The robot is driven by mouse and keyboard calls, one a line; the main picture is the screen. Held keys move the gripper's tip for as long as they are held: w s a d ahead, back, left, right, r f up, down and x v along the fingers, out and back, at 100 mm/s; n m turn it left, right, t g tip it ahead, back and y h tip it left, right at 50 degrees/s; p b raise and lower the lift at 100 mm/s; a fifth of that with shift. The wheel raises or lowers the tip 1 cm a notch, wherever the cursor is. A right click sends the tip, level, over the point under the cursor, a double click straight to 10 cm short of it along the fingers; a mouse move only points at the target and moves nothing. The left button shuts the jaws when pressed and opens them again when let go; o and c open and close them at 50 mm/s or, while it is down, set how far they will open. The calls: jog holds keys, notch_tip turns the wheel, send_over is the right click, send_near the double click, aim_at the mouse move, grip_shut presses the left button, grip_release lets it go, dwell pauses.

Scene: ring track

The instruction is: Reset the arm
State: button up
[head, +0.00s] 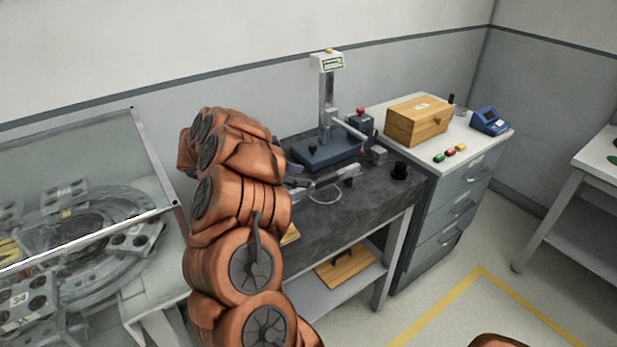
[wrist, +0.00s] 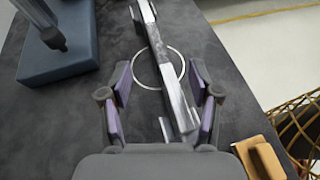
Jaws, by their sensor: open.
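My arm, in copper-coloured links, rises through the middle of the head view and hides part of the dark table (head: 345,215). My gripper (wrist: 164,88) shows in the wrist view with its two purple-padded fingers apart. It is above the dark table top. A metal bar-like tool (wrist: 160,55) and a thin light ring (wrist: 137,68) lie under and between the fingers; I cannot tell whether the fingers touch the tool.
A blue-based stand (head: 325,150) is on the dark table, close by the gripper's left in the wrist view (wrist: 60,50). A grey drawer cabinet (head: 450,205) carries a wooden box (head: 418,120). A glass-covered ring track (head: 85,250) is at left.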

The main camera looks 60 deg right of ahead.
jog(key=shift+w+a+r, duration=0.2)
jog(key=shift+w+a, duration=0.15)
jog(key=shift+r, duration=0.1)
